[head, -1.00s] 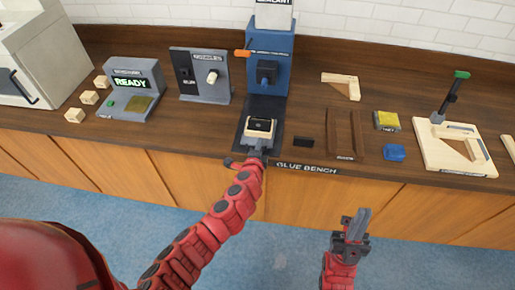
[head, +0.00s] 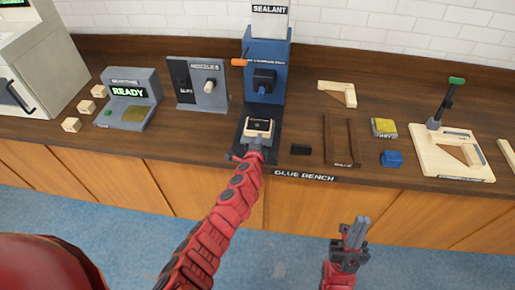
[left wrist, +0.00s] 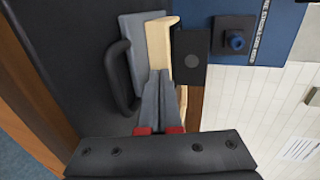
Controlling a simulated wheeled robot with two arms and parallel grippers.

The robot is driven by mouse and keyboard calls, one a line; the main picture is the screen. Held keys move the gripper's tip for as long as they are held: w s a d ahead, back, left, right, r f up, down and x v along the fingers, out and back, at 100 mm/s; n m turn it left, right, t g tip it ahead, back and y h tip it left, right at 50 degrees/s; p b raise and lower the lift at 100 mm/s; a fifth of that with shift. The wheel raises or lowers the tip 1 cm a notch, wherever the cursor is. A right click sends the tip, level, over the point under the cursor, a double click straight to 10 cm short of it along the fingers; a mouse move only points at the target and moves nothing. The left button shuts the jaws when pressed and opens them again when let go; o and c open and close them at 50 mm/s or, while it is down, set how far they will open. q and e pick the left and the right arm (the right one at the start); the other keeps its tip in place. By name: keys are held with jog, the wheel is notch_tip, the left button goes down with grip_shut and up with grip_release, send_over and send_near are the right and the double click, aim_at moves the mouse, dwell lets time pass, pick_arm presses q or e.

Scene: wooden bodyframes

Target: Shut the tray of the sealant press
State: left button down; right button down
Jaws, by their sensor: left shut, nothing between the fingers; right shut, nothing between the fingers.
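The sealant press (head: 268,52) is the blue machine at the back of the bench, with a SEALANT sign on top. Its tray sticks out in front, above a dark base plate (head: 272,112), and carries a pale wooden block with a black top (head: 259,127). In the left wrist view the tray's grey front plate (left wrist: 130,32) and black bar handle (left wrist: 118,85) show beside the pale block (left wrist: 160,48). My left gripper (head: 257,148) is shut and empty, its fingertips (left wrist: 162,75) at the tray's front. My right gripper (head: 355,233) is shut, below the bench edge, clear of everything.

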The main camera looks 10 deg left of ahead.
aim_at(261, 129)
pick_arm(q)
jog(key=w+b, duration=0.1)
jog(key=w, duration=0.4)
jog(key=shift+w, duration=0.3)
jog(key=shift+r+b, duration=0.25)
jog(key=shift+b, duration=0.05)
